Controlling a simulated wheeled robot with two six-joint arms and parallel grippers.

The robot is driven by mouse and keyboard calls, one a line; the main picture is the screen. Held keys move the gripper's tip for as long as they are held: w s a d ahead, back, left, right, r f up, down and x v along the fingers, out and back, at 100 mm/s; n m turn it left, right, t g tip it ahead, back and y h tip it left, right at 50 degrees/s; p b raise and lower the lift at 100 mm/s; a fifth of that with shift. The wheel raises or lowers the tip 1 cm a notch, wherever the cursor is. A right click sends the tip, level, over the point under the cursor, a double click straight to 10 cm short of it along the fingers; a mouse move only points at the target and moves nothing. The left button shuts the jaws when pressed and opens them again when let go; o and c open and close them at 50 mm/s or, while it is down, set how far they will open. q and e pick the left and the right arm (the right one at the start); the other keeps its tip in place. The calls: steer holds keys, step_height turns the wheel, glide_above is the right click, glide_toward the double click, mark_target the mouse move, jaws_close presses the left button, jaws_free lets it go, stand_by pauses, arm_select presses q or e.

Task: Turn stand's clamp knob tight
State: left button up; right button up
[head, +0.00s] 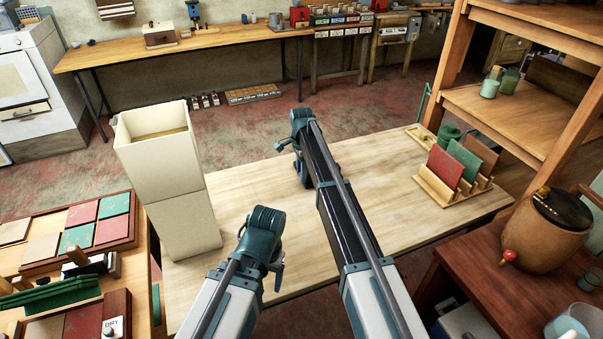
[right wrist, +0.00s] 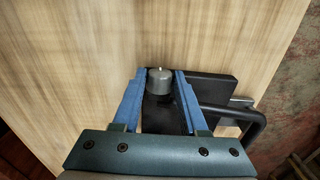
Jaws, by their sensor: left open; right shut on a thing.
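The clamp knob (right wrist: 159,80) is a short grey cylinder with a small pale tip, in the right wrist view. It sits on the black stand (right wrist: 215,90), which has a flat dark body and a curved black bar at the right. My right gripper (right wrist: 160,74) has its two blue fingers on either side of the knob and is shut on it. In the head view my right arm hides the knob and most of the stand. My left gripper (head: 278,280) is open and empty, low over the near edge of the wooden table (head: 240,190).
A tall cream box (head: 170,180) stands at the table's left end. A wooden rack (head: 450,188) with red and green panels stands at the right. Trays of coloured tiles (head: 85,225) lie at the left. The table's middle right is clear.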

jaws_close()
arm_select(q)
steer(key=shift+f, duration=0.15)
arm_select(e)
steer(key=shift+s+d+t, duration=0.1)
steer(key=shift+s+t, duration=0.3)
steer(key=shift+t, duration=0.1)
arm_select(q)
steer(key=shift+f, duration=0.15)
arm_select(e)
steer(key=shift+s+f+t+y, duration=0.15)
steer(key=shift+t+y, duration=0.15)
steer(key=shift+t, duration=0.2)
arm_select(q)
steer(key=shift+f+b, duration=0.45)
steer(key=shift+b, duration=0.25)
arm_select(e)
steer(key=shift+t, duration=0.7)
arm_select(q)
steer(key=shift+f, duration=0.1)
arm_select(e)
steer(key=shift+t, duration=0.3)
steer(key=shift+w, duration=0.2)
steer(key=o, duration=1)
jaws_free()
steer(key=shift+o, duration=0.2)
